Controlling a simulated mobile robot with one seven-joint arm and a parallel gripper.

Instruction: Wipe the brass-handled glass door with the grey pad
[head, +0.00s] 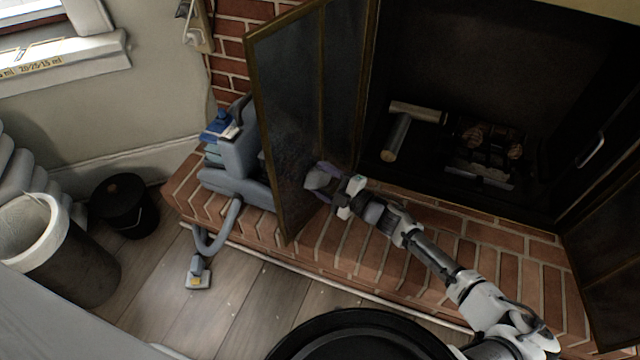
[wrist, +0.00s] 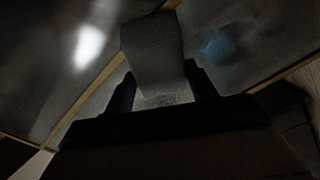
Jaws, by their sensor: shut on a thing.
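The brass-framed glass door (head: 290,110) stands swung open at the left of the firebox. Its dark panes look smudged low down, and I cannot make out a handle on it. My gripper (head: 334,188) is shut on the grey pad (head: 317,179) at the lower part of this door. In the wrist view the grey pad (wrist: 152,52) sticks out between the two dark fingers (wrist: 163,90) towards the glass (wrist: 60,60). A bright glare and a faint bluish patch show on the panes. I cannot tell whether the pad touches the glass.
A grey vacuum-like appliance (head: 236,160) with a hose stands on the brick hearth (head: 420,215) behind the door. Logs (head: 396,137) lie in the firebox. Another door (head: 610,270) stands at the right. A black bucket (head: 125,205) and a bin (head: 75,265) are at left.

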